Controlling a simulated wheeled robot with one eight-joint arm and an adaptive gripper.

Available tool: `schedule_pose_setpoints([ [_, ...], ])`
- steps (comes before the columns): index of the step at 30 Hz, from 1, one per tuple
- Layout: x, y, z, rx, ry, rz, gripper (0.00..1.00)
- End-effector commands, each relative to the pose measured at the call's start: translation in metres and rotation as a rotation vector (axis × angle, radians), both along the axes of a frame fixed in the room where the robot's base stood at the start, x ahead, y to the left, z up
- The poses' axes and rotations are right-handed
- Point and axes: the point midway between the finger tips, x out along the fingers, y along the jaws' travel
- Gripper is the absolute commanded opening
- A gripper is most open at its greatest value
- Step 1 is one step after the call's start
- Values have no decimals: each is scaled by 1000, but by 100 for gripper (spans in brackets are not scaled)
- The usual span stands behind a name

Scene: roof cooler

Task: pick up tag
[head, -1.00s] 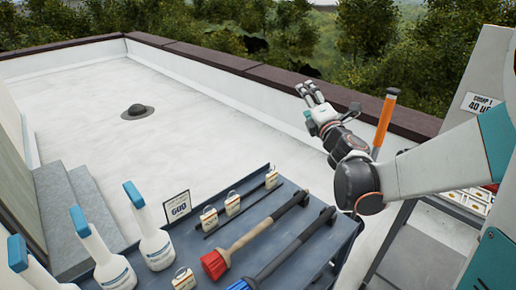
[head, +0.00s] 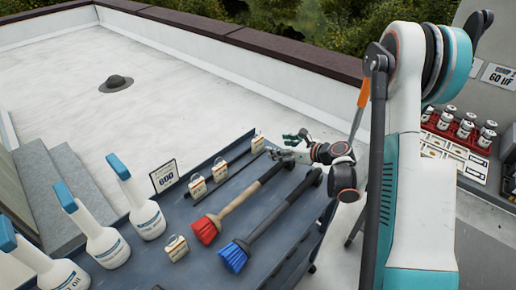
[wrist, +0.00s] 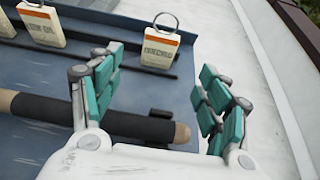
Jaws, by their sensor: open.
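Several small cream tags with wire rings lie or stand on the blue-grey cart top (head: 190,212). One tag (head: 257,144) is at the far right end of the row, just beyond my gripper (head: 284,147). Others are a middle tag (head: 220,171), a left tag (head: 197,188) and a near tag (head: 176,248). In the wrist view, a tag (wrist: 160,48) with an orange band and dark printing, too blurred to read, is ahead between my open fingers (wrist: 158,75), apart from them. A second tag (wrist: 42,25) is at upper left.
The red brush (head: 206,228) has its handle under my gripper; it crosses the wrist view's lower left (wrist: 70,112). A blue brush (head: 235,255) lies beside it. A thin dark rod lies by the tags.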

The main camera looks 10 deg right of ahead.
Motion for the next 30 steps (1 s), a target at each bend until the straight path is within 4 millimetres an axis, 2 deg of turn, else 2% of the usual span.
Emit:
schedule_pose_setpoints([
  [9, 43, 30, -23, 3, -1, 1, 70],
  [19, 59, 40, -29, 3, -1, -1, 70],
  [30, 94, 63, -47, 4, -1, -1, 70],
])
